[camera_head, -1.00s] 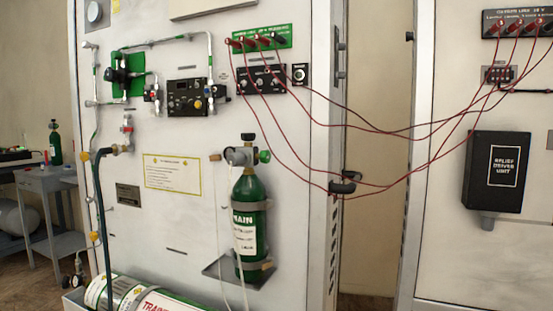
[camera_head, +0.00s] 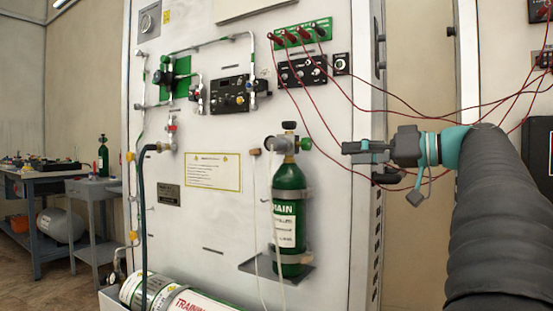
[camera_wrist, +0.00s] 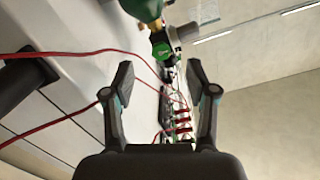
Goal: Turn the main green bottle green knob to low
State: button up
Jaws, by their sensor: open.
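The main green bottle (camera_head: 288,180) stands upright on a bracket on the white panel, with a valve on top. The green knob (camera_head: 306,143) sits on the right side of the valve, and a black knob tops it. My gripper (camera_head: 347,151) is to the right of the green knob, pointing left at it, with a gap between. In the wrist view the green knob (camera_wrist: 161,51) shows face-on near the top middle, beyond my open, empty fingers (camera_wrist: 160,76). Part of the bottle (camera_wrist: 142,8) is cut off at the top. The knob's setting is too small to read.
Red cables (camera_head: 395,90) hang between the panel and the cabinet at right, passing close to my arm. A white cylinder (camera_head: 165,297) lies below the bottle. A bottle bracket (camera_head: 250,266) juts from the panel. Grey tables stand at far left.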

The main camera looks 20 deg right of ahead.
aim_at(309, 145)
jog(key=shift+n+t, duration=0.3)
jog(key=shift+n, duration=0.2)
jog(key=x, duration=0.3)
jog(key=r+x, duration=0.1)
jog(key=x, duration=0.7)
jog(key=shift+w+d+r, duration=0.15)
jog(key=shift+w+r, duration=0.25)
grip_shut()
